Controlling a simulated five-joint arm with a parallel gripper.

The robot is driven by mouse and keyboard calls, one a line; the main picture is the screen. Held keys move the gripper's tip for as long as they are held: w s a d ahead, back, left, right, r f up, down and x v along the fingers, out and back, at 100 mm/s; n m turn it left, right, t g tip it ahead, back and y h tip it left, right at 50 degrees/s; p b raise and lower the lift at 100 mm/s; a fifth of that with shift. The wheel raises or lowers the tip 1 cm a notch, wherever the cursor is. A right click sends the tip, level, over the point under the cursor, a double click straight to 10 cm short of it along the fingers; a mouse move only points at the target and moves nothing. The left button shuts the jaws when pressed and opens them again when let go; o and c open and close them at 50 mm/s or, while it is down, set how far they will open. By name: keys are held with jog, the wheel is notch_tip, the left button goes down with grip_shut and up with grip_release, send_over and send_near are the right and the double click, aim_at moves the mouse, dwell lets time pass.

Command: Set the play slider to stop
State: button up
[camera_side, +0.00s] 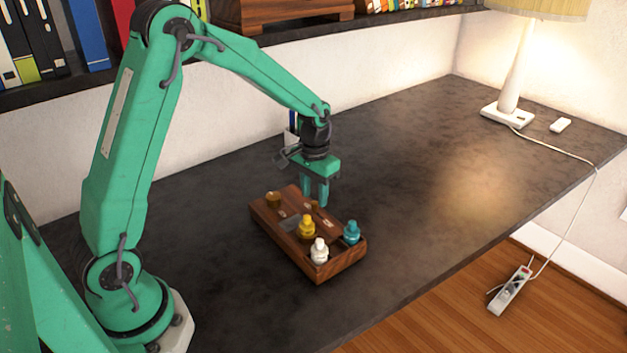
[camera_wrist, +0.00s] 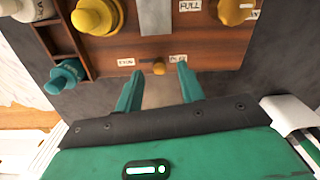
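A brown wooden box (camera_side: 290,238) lies on the dark desk, and its top also shows in the wrist view (camera_wrist: 205,45). A small gold slider knob (camera_wrist: 158,68) sits in a slot near the box's edge. A label that seems to read STOP (camera_wrist: 126,62) is left of the knob, and one that seems to read PLAY (camera_wrist: 178,58) is right of it; the knob looks nearer PLAY. My gripper (camera_side: 314,201) points down over the box's far side. In the wrist view its open fingers (camera_wrist: 159,73) stand either side of the knob, apart from it.
A lamp (camera_side: 508,92) stands at the back right.

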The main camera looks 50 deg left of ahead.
aim_at(322, 218)
jog(key=shift+f, duration=1.05)
grip_shut()
jog(key=shift+d, duration=1.45)
grip_release()
jog(key=shift+r, duration=0.15)
